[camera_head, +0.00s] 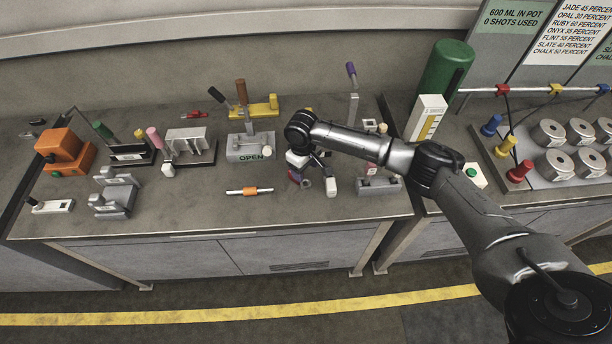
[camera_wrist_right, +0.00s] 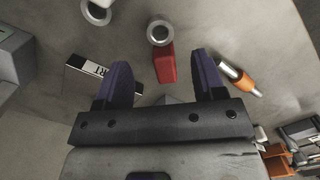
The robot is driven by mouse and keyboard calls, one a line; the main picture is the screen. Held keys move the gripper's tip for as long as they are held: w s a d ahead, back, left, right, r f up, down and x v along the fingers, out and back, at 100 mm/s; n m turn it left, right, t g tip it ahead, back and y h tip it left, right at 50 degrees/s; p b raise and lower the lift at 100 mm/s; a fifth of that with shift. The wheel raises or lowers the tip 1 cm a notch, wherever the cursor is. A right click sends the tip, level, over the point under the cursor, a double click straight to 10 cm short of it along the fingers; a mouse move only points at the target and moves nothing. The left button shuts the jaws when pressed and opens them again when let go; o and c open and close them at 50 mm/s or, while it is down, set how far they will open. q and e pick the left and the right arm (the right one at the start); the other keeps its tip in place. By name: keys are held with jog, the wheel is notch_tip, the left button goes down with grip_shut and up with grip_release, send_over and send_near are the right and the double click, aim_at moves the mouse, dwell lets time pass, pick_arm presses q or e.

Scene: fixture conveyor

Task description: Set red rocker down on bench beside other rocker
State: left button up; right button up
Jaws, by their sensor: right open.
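In the right wrist view the red rocker (camera_wrist_right: 167,66) lies on the bench, with a grey ring at its far end. It is between and just beyond the fingertips of my right gripper (camera_wrist_right: 163,75). The purple fingers are spread, with a gap on each side of it. In the head view my right gripper (camera_head: 302,172) is low over the bench and hides most of the red rocker. A pale piece (camera_head: 331,187), perhaps the other rocker, lies just to its right. A second grey ring (camera_wrist_right: 96,13) is cut by the wrist view's top edge. My left gripper is out of view.
An orange-banded rod (camera_head: 250,191) lies left of my right gripper. A grey fixture (camera_head: 378,186) stands to the right, and a grey block marked OPEN (camera_head: 250,148) behind left. A labelled bar (camera_wrist_right: 90,72) is close to one finger. Bare bench lies in front.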

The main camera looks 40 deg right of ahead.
jog(key=shift+r, duration=2.25)
jog(key=s+a+f+n, duration=0.1)
jog(key=s+a+f, duration=0.1)
jog(key=a, duration=0.1)
jog(key=s+a+f+n, duration=0.1)
jog(key=s+a+f, duration=0.1)
jog(key=a+f, duration=0.1)
jog(key=s+a+f+n, duration=0.1)
jog(key=s+a+f, duration=0.2)
jog(key=a, duration=0.2)
jog(key=shift+a+t+y, duration=0.15)
jog(key=shift+t+y, duration=0.15)
jog(key=shift+y, duration=0.1)
jog(key=s+a+f+n+t+y, duration=0.1)
jog(key=s+a+f, duration=0.2)
jog(key=s+a, duration=0.6)
jog(key=s+d+r+m+t, duration=0.1)
jog(key=s+d+r, duration=0.1)
jog(key=s, duration=0.7)
jog(key=s+d+r+m+t+h, duration=0.1)
jog(key=s+d, duration=0.3)
jog(key=s, duration=0.5)
jog(key=shift+r+m+t+h, duration=0.3)
jog(key=shift+r+m+t, duration=0.1)
jog(key=shift+r+m, duration=0.25)
jog(key=shift+f, duration=0.1)
jog(key=shift+a, duration=0.1)
